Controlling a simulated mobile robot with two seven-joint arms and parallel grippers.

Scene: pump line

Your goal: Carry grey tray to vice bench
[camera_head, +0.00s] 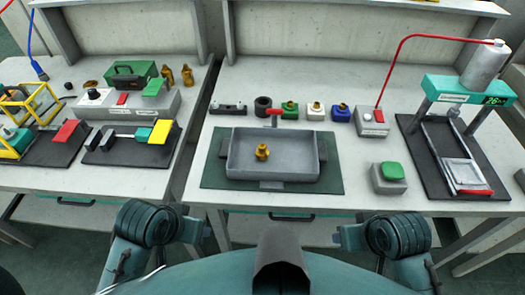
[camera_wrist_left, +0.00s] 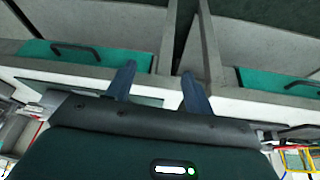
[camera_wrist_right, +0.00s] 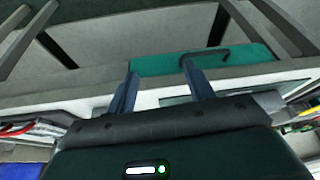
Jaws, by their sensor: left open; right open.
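The grey tray (camera_head: 240,168) lies on a dark green mat (camera_head: 215,170) on the near part of the right-hand bench. A small brass fitting (camera_head: 262,152) stands inside it. Dark grey blocks show at its left and right ends. My left gripper (camera_wrist_left: 155,88) is open and empty in the left wrist view, with teal drawer fronts beyond it. My right gripper (camera_wrist_right: 160,90) is open and empty in the right wrist view. In the head view both arms are at the bottom, in front of the bench and apart from the tray. I cannot tell which bench is the vice bench.
Several small fittings stand behind the tray. A grey box with a green button (camera_head: 390,175) is to its right, then a teal press (camera_head: 465,90). The left bench holds a green toolbox (camera_head: 130,74) and black-based fixtures (camera_head: 125,145). A gap (camera_head: 205,110) separates the benches.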

